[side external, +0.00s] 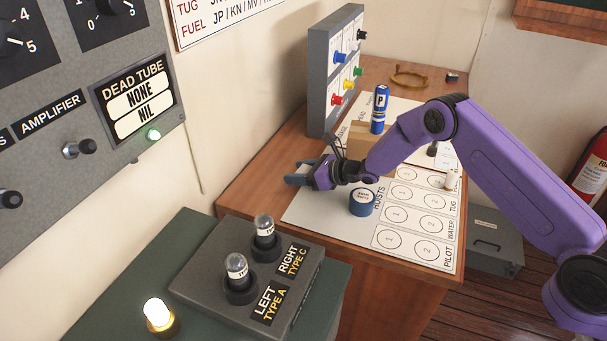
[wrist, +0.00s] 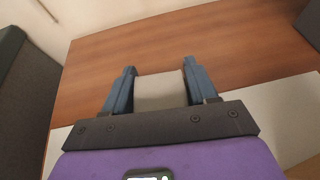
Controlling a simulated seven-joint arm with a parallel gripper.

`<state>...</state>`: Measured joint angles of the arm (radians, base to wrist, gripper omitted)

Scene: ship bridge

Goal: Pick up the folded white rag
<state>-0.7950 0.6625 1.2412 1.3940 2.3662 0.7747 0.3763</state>
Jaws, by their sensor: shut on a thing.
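The folded white rag (wrist: 161,91) shows in the wrist view as a pale, flat-sided block between the two blue fingers. My gripper (wrist: 159,68) is shut on it, with one finger against each side. In the side external view my gripper (side external: 296,173) is over the left part of the desk, near the edge of the white chart sheet. The rag is mostly hidden by the fingers there. I cannot tell how high it is above the desk.
A round dark-blue container (side external: 362,202) stands on the chart sheet (side external: 330,215) close to my gripper. A cardboard box (side external: 366,141) and a blue marked can (side external: 379,110) stand behind. A grey button panel (side external: 335,70) borders the wall. Bare wood (side external: 262,185) lies left.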

